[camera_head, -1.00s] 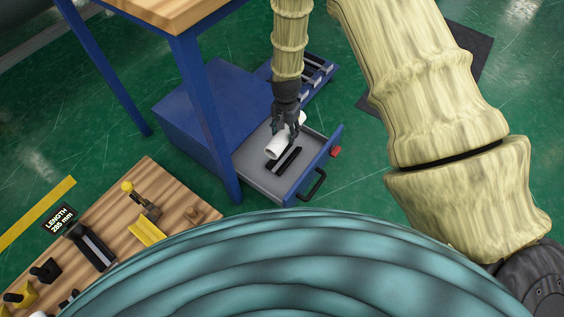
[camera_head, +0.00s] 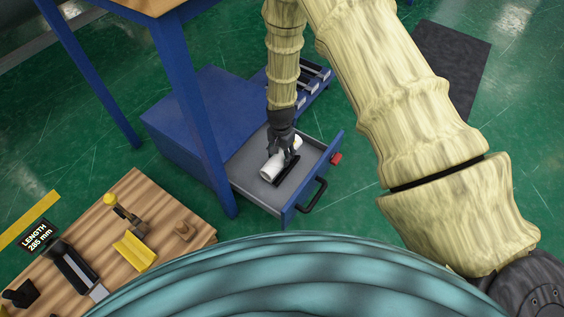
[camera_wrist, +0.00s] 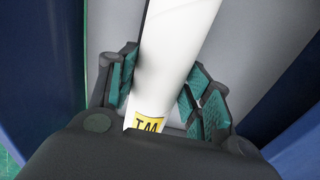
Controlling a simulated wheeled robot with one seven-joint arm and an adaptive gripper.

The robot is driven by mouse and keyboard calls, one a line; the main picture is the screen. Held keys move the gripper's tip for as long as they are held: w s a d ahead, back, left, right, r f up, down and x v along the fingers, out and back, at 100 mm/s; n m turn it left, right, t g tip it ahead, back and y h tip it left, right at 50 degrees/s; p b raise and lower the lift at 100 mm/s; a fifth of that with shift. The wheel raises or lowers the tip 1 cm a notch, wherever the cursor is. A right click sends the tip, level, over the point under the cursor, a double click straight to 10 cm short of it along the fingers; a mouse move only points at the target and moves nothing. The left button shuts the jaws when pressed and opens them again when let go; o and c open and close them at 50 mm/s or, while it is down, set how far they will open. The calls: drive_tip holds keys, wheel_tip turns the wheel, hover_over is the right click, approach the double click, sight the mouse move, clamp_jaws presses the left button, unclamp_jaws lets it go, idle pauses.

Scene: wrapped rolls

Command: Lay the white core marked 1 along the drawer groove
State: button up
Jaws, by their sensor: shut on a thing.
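A white core (camera_head: 269,172) is held in my gripper (camera_head: 282,155) inside the open drawer (camera_head: 252,187). The dark drawer groove (camera_head: 289,173) shows just beside and under the core, roughly parallel to it; I cannot tell whether the core touches it. In the wrist view, the core (camera_wrist: 172,60) runs between the teal-padded fingers of my gripper (camera_wrist: 160,92), which are shut on it. A yellow label with dark letters (camera_wrist: 149,123) shows partly; the mark 1 is not visible.
The drawer belongs to a blue cabinet (camera_head: 203,112) under a blue-legged table (camera_head: 191,90). The drawer front has a black handle (camera_head: 315,197) and a red block (camera_head: 336,158). A wooden bench (camera_head: 85,232) with a length display (camera_head: 38,236) stands at lower left.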

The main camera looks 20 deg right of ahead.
sight(282, 160)
drive_tip(key=shift+f+b, duration=0.75)
drive_tip(key=shift+f, duration=1.05)
drive_tip(key=shift+f, duration=0.35)
drive_tip(key=o, duration=1.1)
wheel_tip(282, 160, up, 13)
drive_tip(key=p, duration=0.5)
drive_tip(key=shift+f, duration=0.15)
drive_tip(key=shift+p, duration=0.3)
